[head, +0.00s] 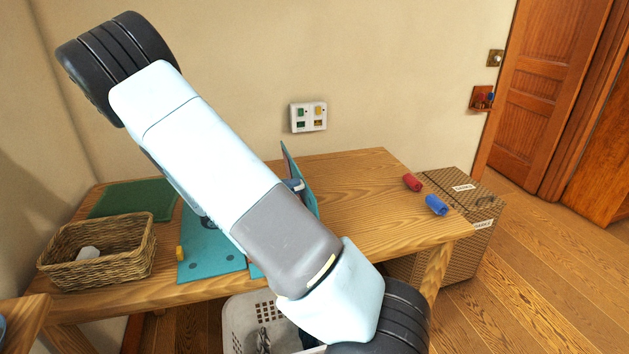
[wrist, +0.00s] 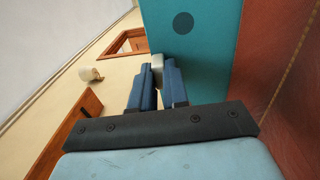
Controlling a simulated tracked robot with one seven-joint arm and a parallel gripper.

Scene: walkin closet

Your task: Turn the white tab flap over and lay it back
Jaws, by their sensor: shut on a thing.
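The flap (wrist: 200,28) is a teal panel with a dark round spot, and a white tab (wrist: 156,61) sits at its edge in the wrist view. My gripper (wrist: 157,75) has its two blue fingers shut on the white tab. In the head view the flap (head: 287,158) stands raised, roughly upright, above the table. A flat teal piece (head: 208,257) with dark spots lies to its left. My arm hides much of the flap, its lower edge and the middle of the teal piece.
A wicker basket (head: 60,245) with a white item and a green mat (head: 130,200) are at the table's left. A white crate (head: 238,325) stands below in front.

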